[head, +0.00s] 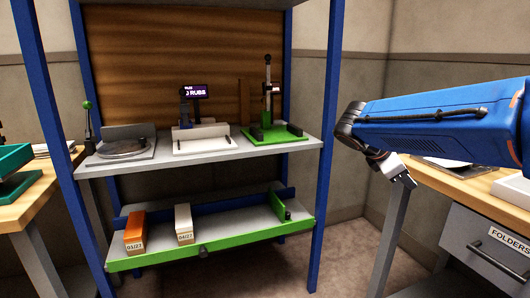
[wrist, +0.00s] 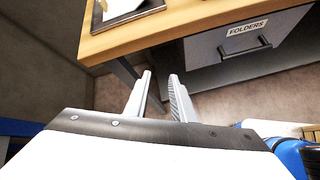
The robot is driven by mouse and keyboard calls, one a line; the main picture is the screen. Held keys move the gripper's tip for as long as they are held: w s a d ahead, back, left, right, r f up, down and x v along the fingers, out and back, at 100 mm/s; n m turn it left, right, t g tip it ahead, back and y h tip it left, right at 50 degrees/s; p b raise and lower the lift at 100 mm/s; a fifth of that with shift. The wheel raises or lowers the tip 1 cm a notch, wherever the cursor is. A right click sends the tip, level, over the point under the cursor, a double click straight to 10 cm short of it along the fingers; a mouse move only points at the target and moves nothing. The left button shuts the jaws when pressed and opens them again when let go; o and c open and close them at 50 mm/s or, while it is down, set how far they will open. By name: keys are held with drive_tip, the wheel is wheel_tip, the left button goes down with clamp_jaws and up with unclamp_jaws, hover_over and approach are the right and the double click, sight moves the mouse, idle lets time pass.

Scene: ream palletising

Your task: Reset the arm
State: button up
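My blue arm (head: 430,115) reaches in from the right in the head view. My gripper (head: 408,181) hangs at its end, in front of the wooden desk at the right. In the wrist view my gripper (wrist: 160,92) shows two pale fingers with a gap between them and nothing in it. Its fingertips point toward the floor and the front edge of the desk (wrist: 150,35), and touch nothing that I can see.
A blue-framed shelf unit (head: 330,120) stands ahead, with devices on its upper shelf (head: 215,152) and an orange box (head: 135,232) and a white box (head: 184,224) on the lower one. A drawer labelled FOLDERS (head: 490,250) is under the right desk. Another table (head: 30,205) is at left.

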drive_tip(key=s+a+f+m+y, duration=0.3)
drive_tip(key=s+f+m, duration=0.2)
drive_tip(key=s, duration=0.3)
drive_tip(key=s+a+f+m+t+y, duration=0.1)
drive_tip(key=s+a+f+m+y, duration=0.2)
drive_tip(key=s+f+m, duration=0.3)
drive_tip(key=s+a+f+m+y, duration=0.3)
drive_tip(key=s+f+m, duration=0.3)
drive_tip(key=s, duration=0.6)
drive_tip(key=shift+s+a+y, duration=0.15)
drive_tip(key=shift+a+y, duration=0.15)
